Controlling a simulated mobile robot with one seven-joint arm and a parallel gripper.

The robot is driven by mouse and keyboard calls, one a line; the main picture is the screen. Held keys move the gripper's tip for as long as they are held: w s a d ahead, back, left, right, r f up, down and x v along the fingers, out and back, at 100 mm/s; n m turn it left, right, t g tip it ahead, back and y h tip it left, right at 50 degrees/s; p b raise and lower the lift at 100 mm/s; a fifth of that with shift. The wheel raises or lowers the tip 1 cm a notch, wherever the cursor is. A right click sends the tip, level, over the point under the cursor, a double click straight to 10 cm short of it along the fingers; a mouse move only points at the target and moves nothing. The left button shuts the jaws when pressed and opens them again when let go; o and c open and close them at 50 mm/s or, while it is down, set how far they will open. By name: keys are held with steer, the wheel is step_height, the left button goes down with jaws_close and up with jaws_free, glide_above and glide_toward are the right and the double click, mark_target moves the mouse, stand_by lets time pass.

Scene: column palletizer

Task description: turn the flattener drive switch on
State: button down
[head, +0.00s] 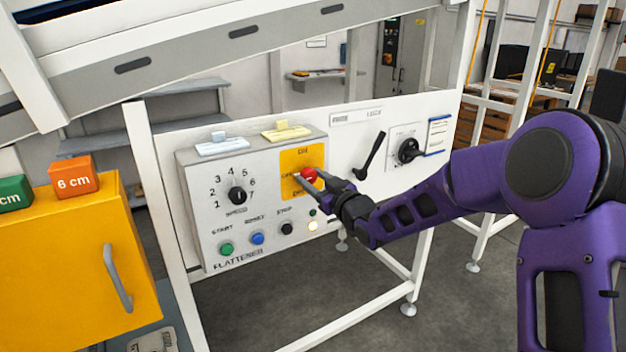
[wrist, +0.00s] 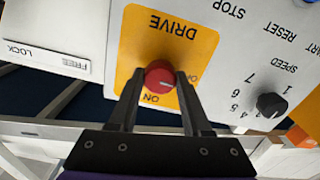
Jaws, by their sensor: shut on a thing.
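The flattener drive switch is a round red knob (head: 308,174) on a yellow plate (head: 289,161) at the right of the grey flattener panel. In the wrist view the red knob (wrist: 159,76) sits on the yellow plate marked DRIVE (wrist: 172,48), seen upside down, with OFF and ON labels. A pale line on the knob's face lies slanted; I cannot tell which label it points to. My gripper (head: 318,184) is shut on the knob, one finger at each side, also in the wrist view (wrist: 159,80). The fingers partly cover the labels.
A black lever (head: 371,155) and a black rotary switch (head: 408,150) are to the right. A yellow cabinet (head: 70,270) stands left.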

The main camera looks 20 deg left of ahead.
steer(key=shift+m, duration=0.3)
steer(key=m, duration=0.3)
steer(key=shift+m+b, duration=0.35)
steer(key=shift+m, duration=0.05)
steer(key=m, duration=0.4)
steer(key=shift+m, duration=0.3)
steer(key=m, duration=0.4)
steer(key=shift+m+p, duration=0.3)
steer(key=shift+p, duration=0.1)
steer(key=shift+m, duration=2.2)
steer(key=shift+c, duration=1.7)
jaws_free()
